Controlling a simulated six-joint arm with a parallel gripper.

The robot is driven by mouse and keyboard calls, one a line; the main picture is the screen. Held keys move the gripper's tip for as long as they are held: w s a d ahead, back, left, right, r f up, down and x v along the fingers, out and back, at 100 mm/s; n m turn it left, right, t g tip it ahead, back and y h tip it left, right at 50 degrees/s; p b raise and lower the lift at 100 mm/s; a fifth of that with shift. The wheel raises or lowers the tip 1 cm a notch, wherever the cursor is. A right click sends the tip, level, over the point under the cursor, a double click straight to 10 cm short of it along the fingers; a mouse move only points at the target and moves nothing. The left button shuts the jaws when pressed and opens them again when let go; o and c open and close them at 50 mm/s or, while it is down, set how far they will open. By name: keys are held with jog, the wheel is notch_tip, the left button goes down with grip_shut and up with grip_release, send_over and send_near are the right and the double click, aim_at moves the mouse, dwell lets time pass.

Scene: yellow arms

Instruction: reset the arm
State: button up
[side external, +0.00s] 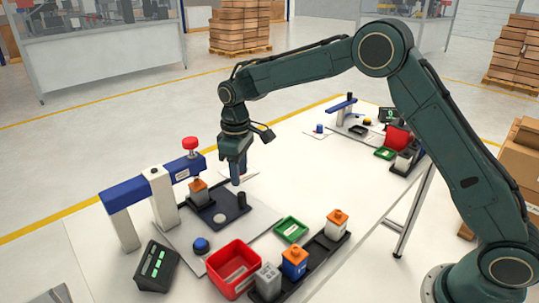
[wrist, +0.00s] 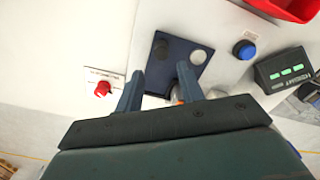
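My gripper (side external: 236,180) hangs pointing down above the work station on the white table, near a dark blue fixture plate (side external: 220,217). In the wrist view its two fingers (wrist: 158,85) stand apart with nothing held between them. The plate also shows in the wrist view (wrist: 168,72), with a dark round spot and a light disc on it. A grey block with an orange top (side external: 198,190) stands on the plate, with a black peg (side external: 242,202) at the right. In the wrist view a bit of orange shows beside the right finger, mostly hidden.
A blue-barred frame (side external: 130,193) with a red knob (side external: 190,143) stands left of my gripper. In front are a blue button (side external: 201,245), a display (side external: 156,266), a red bin (side external: 233,268), a green tray (side external: 291,229) and a black rack (side external: 322,250) with several blocks.

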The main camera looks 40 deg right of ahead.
jog(key=shift+r, duration=0.15)
jog(key=s+d+r+m+t, duration=0.1)
jog(key=s+d+r+m, duration=0.15)
jog(key=s+r, duration=0.55)
jog(key=s+d+r+m+t, duration=0.15)
jog(key=s+d+r, duration=0.25)
jog(key=s+r, duration=0.4)
jog(key=s+d+f+m+t, duration=0.1)
jog(key=s+d+m+t, duration=0.1)
jog(key=s, duration=1.8)
jog(key=shift+d+f+t, duration=0.2)
jog(key=shift+d+t, duration=0.35)
jog(key=shift+d, duration=0.15)
